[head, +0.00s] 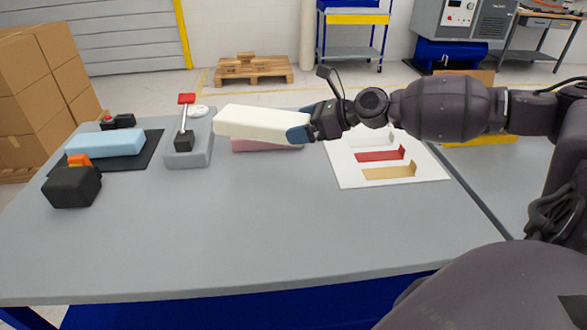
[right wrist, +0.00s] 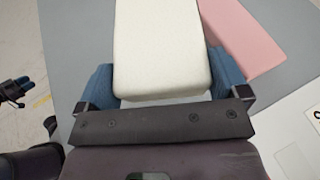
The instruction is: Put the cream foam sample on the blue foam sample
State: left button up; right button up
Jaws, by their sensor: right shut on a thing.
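The cream foam sample (head: 262,123) is a long block held above the table in the middle of the head view. My right gripper (head: 297,133) is shut on its right end. In the right wrist view the cream foam sample (right wrist: 162,45) sits between the two blue fingers of the right gripper (right wrist: 162,88). The blue foam sample (head: 105,143) lies on a black mat (head: 150,147) at the left of the table, apart from the cream one. My left gripper is not in the head view; a dark gripper with blue tips shows at the left edge of the right wrist view (right wrist: 18,90).
A grey lever stand (head: 188,157) with a red handle stands between the two samples. A pink foam block (head: 268,145) lies below the cream one. A black and orange device (head: 72,188) is at front left. A white board (head: 400,180) with coloured slots lies right. The table front is clear.

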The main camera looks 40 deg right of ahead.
aim_at(301, 179)
notch_tip(301, 179, down, 13)
jog(key=b, duration=0.2)
jog(key=shift+r+b, duration=0.2)
jog(key=shift+b, duration=0.1)
jog(key=shift+r, duration=0.15)
jog(key=o, duration=0.5)
jog(key=shift+o, duration=0.2)
